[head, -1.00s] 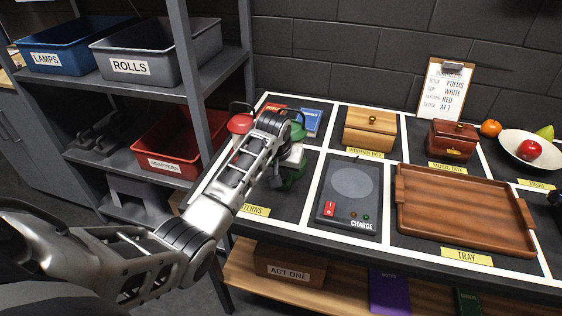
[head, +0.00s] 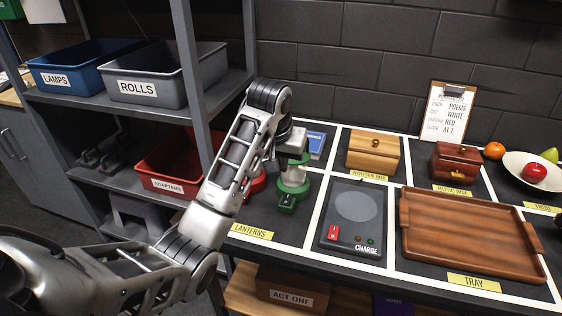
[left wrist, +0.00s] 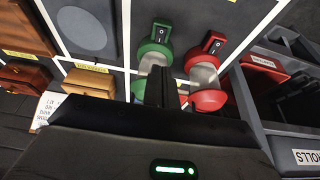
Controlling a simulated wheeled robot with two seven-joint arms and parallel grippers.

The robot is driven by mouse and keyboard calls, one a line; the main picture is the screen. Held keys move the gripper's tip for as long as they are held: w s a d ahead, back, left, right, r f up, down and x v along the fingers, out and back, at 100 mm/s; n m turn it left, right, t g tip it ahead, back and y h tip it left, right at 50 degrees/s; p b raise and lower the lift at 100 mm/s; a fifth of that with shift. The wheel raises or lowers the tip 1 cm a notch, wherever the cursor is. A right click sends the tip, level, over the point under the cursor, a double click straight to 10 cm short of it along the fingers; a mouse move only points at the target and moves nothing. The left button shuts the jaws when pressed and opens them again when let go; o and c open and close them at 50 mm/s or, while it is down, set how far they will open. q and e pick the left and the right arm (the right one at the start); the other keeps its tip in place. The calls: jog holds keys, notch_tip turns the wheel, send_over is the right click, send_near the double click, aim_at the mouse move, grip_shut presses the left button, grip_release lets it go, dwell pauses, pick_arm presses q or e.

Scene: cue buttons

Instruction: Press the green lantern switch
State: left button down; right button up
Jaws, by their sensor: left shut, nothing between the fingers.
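The green lantern (head: 293,190) stands in the lanterns section of the table, with a pale body and a green base. Its switch (head: 287,201) is a small block with a dark rocker at the front of the base. The left wrist view shows this lantern (left wrist: 154,57) and its switch (left wrist: 161,31). My left gripper (head: 291,146) is shut and empty at the lantern's upper part, partly hiding it; I cannot tell whether they touch. Its dark closed fingers (left wrist: 162,88) show between the two lanterns in the left wrist view. My right gripper is not in view.
A red lantern (left wrist: 206,82) stands close beside the green one, mostly hidden behind my left arm in the head view. The charge pad (head: 356,215) and the wooden tray (head: 470,235) lie to the right. A shelf with bins (head: 155,80) stands left.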

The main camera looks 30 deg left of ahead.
pick_arm(q)
jog(key=s+d+f+m, duration=0.1)
jog(key=s+d+f, duration=0.1)
jog(key=s+f, duration=0.45)
jog(key=s+d+f+m, duration=0.2)
jog(key=s+d+f, duration=0.1)
jog(key=s, duration=0.7)
jog(key=s+d+f+m, duration=0.1)
jog(key=s+d+f, duration=0.1)
jog(key=s+f, duration=0.45)
jog(key=s+d+f+m+t+h, duration=0.1)
jog(key=d+f+t+h, duration=0.2)
jog(key=d+f+t, duration=0.2)
jog(key=shift+d+f+t, duration=0.3)
jog(key=shift+f+t, duration=0.3)
jog(key=shift+f, duration=0.25)
jog(key=shift+w+d+h, duration=0.2)
jog(key=shift+d+h, duration=0.1)
jog(key=shift+d, duration=0.15)
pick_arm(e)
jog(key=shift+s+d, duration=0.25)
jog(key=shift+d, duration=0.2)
